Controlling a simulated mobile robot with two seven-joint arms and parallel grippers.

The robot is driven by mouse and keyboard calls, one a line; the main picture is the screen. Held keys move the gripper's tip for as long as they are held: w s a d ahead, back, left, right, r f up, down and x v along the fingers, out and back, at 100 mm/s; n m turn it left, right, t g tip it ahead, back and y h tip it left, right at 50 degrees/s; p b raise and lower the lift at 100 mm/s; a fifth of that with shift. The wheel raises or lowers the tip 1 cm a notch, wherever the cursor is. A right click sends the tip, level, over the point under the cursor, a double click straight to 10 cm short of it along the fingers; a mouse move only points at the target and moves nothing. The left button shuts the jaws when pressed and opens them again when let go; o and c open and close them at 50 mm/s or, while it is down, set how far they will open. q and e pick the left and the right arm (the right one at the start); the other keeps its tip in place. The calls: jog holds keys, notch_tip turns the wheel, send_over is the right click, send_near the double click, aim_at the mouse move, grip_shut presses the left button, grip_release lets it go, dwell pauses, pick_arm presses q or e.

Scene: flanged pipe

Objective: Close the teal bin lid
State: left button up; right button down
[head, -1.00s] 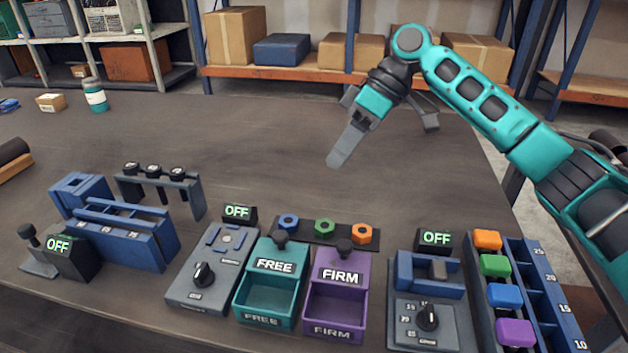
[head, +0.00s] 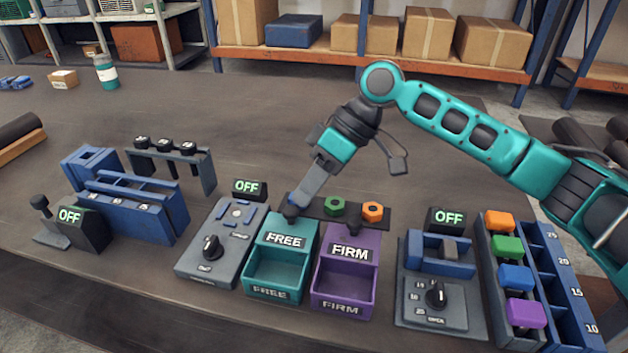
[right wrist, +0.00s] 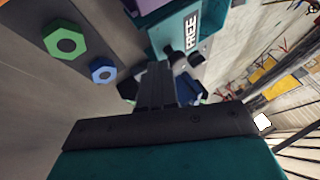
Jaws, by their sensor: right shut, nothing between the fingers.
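The teal bin (head: 275,290) stands near the front middle of the table, with FREE on its front. Its lid (head: 290,236), also labelled FREE, is raised at the back, and the bin's inside shows. A dark knob (head: 291,212) is at the lid's top edge. My right gripper (head: 298,203) is shut and empty, its fingers pointing down at the back of the lid, close to the knob; I cannot tell whether they touch. In the right wrist view the shut fingers (right wrist: 157,85) point toward the teal lid (right wrist: 178,28). My left gripper is not in view.
The purple FIRM bin (head: 343,285) stands right beside the teal one, open too. Behind them, a dark strip holds a green nut (head: 335,204) and an orange nut (head: 373,211). A grey dial panel (head: 222,243) is at left. The table behind is largely clear.

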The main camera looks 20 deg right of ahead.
aim_at(299, 241)
jog(key=s+a+p, duration=0.1)
jog(key=p, duration=0.1)
jog(key=s+a+p, duration=0.1)
jog(key=s+p, duration=0.1)
jog(key=s+a+p, duration=0.1)
jog(key=s+p, duration=0.1)
jog(key=shift+a+r, duration=0.15)
jog(key=shift+r, duration=0.05)
jog(key=shift+s+a, duration=0.15)
jog(key=shift+s, duration=0.05)
jog(key=shift+f, duration=0.25)
jog(key=shift+s, duration=0.15)
jog(key=v, duration=1.3)
jog(key=shift+w+p, duration=0.25)
jog(key=shift+p, duration=0.2)
